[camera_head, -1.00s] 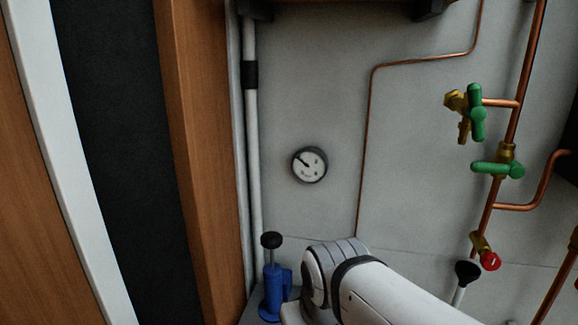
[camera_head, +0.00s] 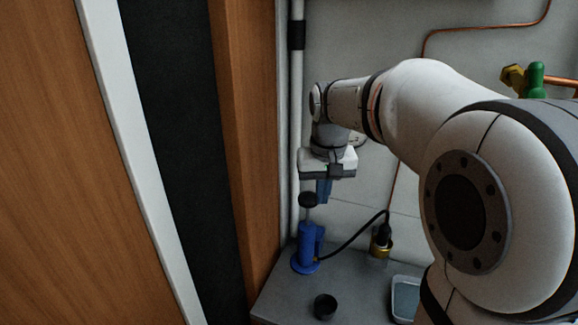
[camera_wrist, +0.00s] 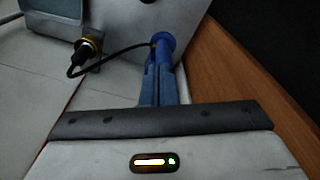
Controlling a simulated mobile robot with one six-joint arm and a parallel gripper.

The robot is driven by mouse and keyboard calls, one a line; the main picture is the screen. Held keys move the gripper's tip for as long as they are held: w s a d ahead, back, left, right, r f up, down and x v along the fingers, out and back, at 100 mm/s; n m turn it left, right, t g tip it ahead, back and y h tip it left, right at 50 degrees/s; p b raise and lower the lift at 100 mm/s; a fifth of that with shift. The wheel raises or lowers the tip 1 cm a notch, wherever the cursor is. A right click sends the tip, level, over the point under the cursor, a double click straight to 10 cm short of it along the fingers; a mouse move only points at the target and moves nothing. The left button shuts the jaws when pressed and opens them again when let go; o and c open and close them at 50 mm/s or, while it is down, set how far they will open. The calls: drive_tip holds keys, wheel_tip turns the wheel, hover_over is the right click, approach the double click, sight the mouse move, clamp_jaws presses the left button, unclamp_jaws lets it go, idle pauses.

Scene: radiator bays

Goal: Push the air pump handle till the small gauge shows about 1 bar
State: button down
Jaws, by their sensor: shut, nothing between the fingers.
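The blue air pump (camera_head: 307,247) stands upright on the grey bench, its black handle knob (camera_head: 308,200) raised on a rod above the body. My gripper (camera_head: 324,198) points down with its blue fingers shut and empty, close beside the knob and slightly to its right; I cannot tell whether they touch. In the wrist view the shut fingers (camera_wrist: 158,72) overlap the blue pump (camera_wrist: 163,44) and hide its knob. Only a sliver of the small gauge (camera_head: 357,139) shows behind my arm; its reading is hidden.
A black hose (camera_head: 352,240) runs from the pump to a brass fitting (camera_head: 381,248) on the bench. A black cup (camera_head: 325,306) and a tray (camera_head: 394,281) are near the front. A wooden post (camera_head: 243,130) and white pipe (camera_head: 297,80) stand close on the left.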

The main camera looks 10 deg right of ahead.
drive_tip(key=g+p, duration=0.2)
drive_tip(key=p, duration=0.1)
hover_over(308, 194)
drive_tip(key=f, duration=0.1)
drive_tip(key=shift+w+d+f+m+p, duration=0.1)
drive_tip(key=shift+w+f+m+p, duration=0.2)
drive_tip(key=shift+w, duration=0.25)
drive_tip(key=shift+f, duration=0.1)
drive_tip(key=shift+s+f+b, duration=0.2)
drive_tip(key=shift+f+b, duration=1.05)
drive_tip(key=shift+f, duration=0.45)
drive_tip(key=shift+s+f+b, duration=0.2)
drive_tip(key=shift+f+b, duration=1)
drive_tip(key=shift+f, duration=0.5)
